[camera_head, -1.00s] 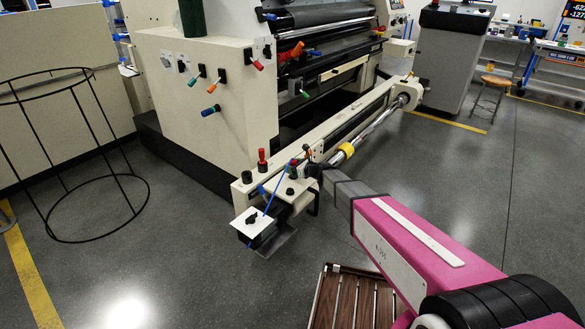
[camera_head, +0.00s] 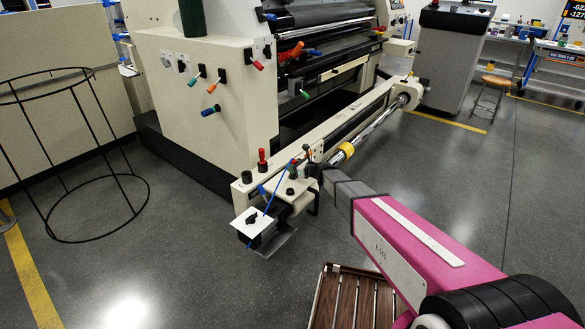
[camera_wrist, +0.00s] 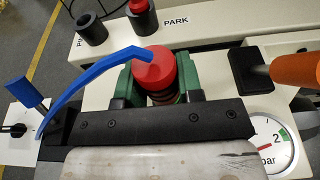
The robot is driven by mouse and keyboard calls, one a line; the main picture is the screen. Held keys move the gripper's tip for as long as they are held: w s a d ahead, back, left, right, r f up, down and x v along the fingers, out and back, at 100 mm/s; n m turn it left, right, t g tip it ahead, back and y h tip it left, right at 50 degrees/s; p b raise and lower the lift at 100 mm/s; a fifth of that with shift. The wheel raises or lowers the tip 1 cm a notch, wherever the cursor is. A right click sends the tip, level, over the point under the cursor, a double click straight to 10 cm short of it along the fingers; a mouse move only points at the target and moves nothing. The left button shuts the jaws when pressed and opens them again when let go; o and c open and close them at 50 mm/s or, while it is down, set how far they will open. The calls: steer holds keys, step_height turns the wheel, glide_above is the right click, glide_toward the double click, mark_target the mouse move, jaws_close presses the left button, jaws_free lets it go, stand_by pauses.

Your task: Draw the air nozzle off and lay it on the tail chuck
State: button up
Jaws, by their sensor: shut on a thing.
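Whether the nozzle is still seated on anything is hidden by the gripper. I cannot tell for sure which part is the tail chuck; a shaft (camera_head: 378,126) with a yellow collar (camera_head: 346,149) runs along the unit.
A black cup (camera_wrist: 91,28) and a red-topped cup (camera_wrist: 143,18) stand by the PARK label. An orange handle (camera_wrist: 297,69) and a pressure gauge (camera_wrist: 268,148) lie right of my gripper. A white plate with a black knob (camera_head: 252,219) is at left.

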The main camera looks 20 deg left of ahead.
steer(key=shift+r, duration=0.8)
steer(key=shift+r, duration=0.4)
jaws_close()
steer(key=shift+r, duration=4.3)
steer(key=shift+d, duration=0.1)
